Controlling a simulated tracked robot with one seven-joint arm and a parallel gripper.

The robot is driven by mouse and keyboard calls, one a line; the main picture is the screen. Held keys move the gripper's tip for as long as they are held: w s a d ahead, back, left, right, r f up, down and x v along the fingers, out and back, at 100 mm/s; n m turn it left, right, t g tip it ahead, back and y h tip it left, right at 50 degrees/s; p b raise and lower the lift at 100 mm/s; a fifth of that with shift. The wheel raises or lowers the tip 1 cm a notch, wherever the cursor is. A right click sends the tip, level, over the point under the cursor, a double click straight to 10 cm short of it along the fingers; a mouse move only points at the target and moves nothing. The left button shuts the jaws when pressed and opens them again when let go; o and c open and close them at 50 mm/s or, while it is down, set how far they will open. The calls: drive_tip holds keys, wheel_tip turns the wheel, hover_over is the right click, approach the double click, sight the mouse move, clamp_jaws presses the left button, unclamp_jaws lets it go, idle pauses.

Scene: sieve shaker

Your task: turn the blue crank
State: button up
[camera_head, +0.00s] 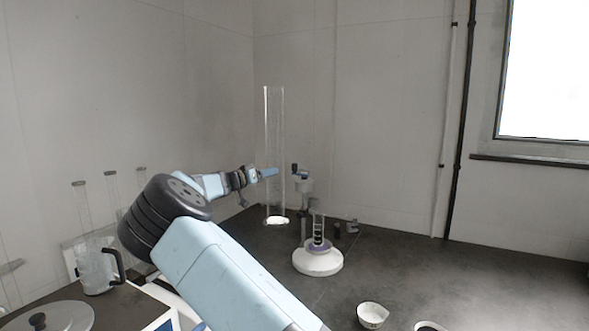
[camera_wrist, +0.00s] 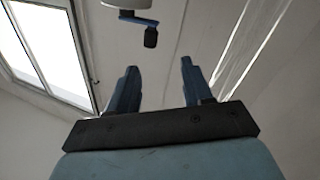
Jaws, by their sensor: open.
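The blue crank (camera_head: 302,175) sits on top of a grey post-like device in the head view, with a dark upright knob. In the wrist view the crank (camera_wrist: 136,18) shows at the top, its blue arm under a white round housing (camera_wrist: 126,4) and its dark knob (camera_wrist: 151,38) at the right end. My gripper (camera_head: 274,172) is to the left of the crank in the head view, apart from it. In the wrist view my gripper (camera_wrist: 158,66) is open and empty, with the knob beyond the fingertips, roughly in line with the gap.
A tall clear glass tube (camera_head: 274,110) overlaps my fingertips in the head view; which is nearer is unclear. A white round base (camera_head: 318,262) stands below the crank. A white bowl (camera_head: 372,314) is at the front. A jug (camera_head: 95,270) is at the left.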

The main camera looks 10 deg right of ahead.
sight(295, 167)
drive_tip(key=w+d+m, duration=0.1)
drive_tip(key=d, duration=0.3)
drive_tip(key=w+d+m, duration=0.1)
drive_tip(key=w+d, duration=0.1)
drive_tip(key=d, duration=0.2)
drive_tip(key=w+d+m, duration=0.1)
drive_tip(key=w+d, duration=0.1)
drive_tip(key=d, duration=0.2)
drive_tip(key=shift+w+d+r+t+y, duration=0.1)
drive_tip(key=shift+w+r+t+y, duration=0.1)
drive_tip(key=shift+r+t+y, duration=0.1)
drive_tip(key=c, duration=0.9)
